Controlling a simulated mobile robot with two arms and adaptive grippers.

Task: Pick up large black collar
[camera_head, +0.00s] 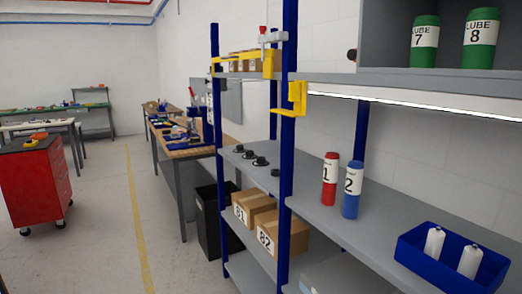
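Several small black collars lie in a row on the grey middle shelf (330,215), between the blue uprights. Neither of my grippers shows in the head view.
A red bottle (330,182) and a blue bottle (351,190) stand right of the collars. A blue bin (411,255) with white bottles sits at the right. Boxes (283,232) fill the lower shelf. Yellow brackets (297,100) stick out from the upright.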

